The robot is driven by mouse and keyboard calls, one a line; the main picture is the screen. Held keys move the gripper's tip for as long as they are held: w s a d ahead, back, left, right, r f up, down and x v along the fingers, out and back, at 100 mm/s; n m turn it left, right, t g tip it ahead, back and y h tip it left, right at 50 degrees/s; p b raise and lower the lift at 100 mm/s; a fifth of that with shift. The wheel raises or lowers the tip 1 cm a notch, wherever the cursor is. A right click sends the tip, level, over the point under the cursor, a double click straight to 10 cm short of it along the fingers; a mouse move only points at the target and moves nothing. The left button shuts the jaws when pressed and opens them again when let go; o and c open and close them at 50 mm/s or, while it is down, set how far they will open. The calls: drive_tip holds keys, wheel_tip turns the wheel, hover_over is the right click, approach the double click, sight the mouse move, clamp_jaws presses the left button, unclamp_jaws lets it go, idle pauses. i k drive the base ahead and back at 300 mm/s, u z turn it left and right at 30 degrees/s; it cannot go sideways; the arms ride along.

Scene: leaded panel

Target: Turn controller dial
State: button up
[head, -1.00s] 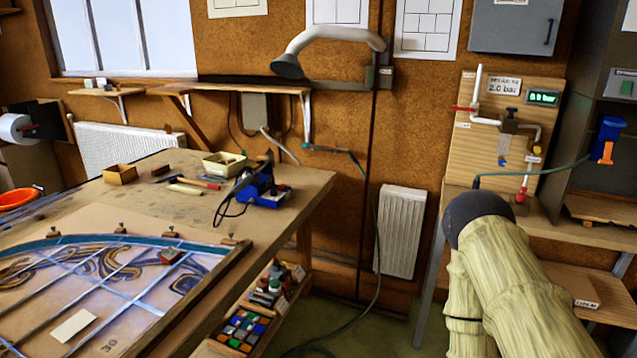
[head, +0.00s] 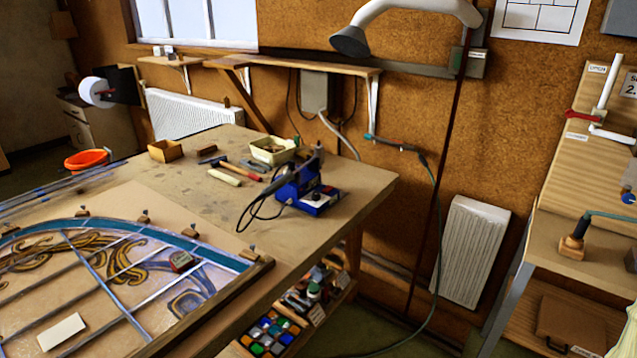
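A blue controller (head: 310,196) stands near the right end of the workbench, with a dark dial (head: 316,196) on its front face. A dark cable loops from it across the bench to the left. The dial is small in the head view and I cannot read its setting. My gripper is not in view. Only a pale sliver of what looks like my arm shows at the lower right edge, well apart from the controller.
The workbench (head: 330,226) carries a leaded panel (head: 110,262) at the front left, plus tools and a cream tray (head: 273,151) behind the controller. A shelf of coloured glass (head: 268,336) sits below its right side. Floor shows between the bench and the right-hand wooden stand (head: 560,235).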

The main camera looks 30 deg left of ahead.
sight(316, 194)
drive_tip(key=u, duration=0.6)
drive_tip(key=i, duration=0.8)
drive_tip(key=u, duration=0.75)
